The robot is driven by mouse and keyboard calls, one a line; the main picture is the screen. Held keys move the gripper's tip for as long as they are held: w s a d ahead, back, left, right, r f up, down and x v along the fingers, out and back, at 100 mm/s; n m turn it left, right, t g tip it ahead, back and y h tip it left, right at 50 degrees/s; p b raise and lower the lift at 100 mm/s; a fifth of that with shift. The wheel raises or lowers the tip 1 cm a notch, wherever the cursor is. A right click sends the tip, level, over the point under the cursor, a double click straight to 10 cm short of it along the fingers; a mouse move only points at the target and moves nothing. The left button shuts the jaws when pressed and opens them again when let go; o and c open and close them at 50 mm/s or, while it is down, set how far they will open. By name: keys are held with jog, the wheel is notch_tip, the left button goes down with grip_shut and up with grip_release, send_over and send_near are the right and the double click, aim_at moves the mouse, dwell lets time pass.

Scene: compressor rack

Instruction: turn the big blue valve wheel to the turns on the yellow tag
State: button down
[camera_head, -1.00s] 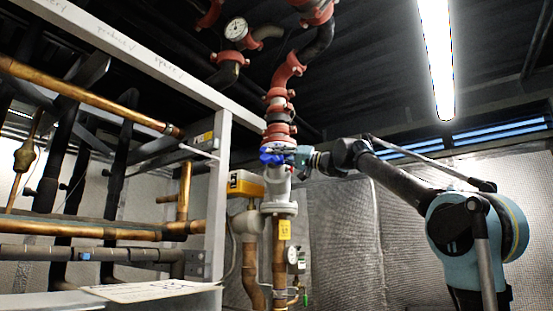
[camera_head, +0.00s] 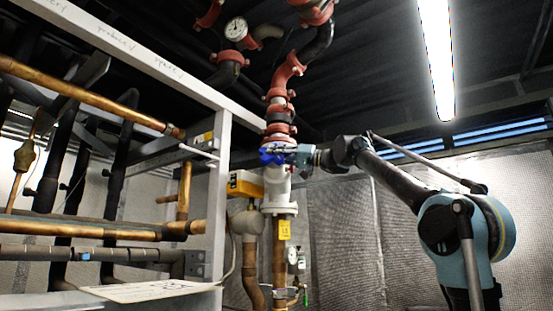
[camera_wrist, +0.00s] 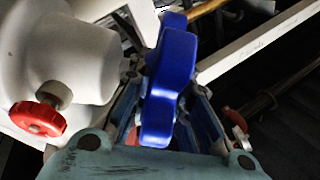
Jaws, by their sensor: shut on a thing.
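The blue valve wheel (camera_head: 274,155) sits on the side of the upright pipe in the head view, below the red couplings. In the wrist view the blue wheel (camera_wrist: 168,88) is large, lobed and seen nearly edge-on. My gripper (camera_wrist: 160,105) is shut on the wheel, with a finger on either side of it. In the head view my gripper (camera_head: 299,157) reaches the wheel from the right. The yellow tag (camera_head: 284,229) hangs on the pipe below the white valve body; its writing is too small to read.
A small red handwheel (camera_wrist: 38,118) is on the white valve body (camera_wrist: 65,55), left of my gripper. The white rack frame (camera_head: 222,180) with copper pipes fills the left. A gauge (camera_head: 293,255) is lower down.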

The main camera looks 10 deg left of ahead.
jog(key=shift+w+n+g+h, duration=0.15)
jog(key=shift+n+g+h, duration=0.95)
jog(key=shift+g+h, duration=0.65)
dwell(6.2)
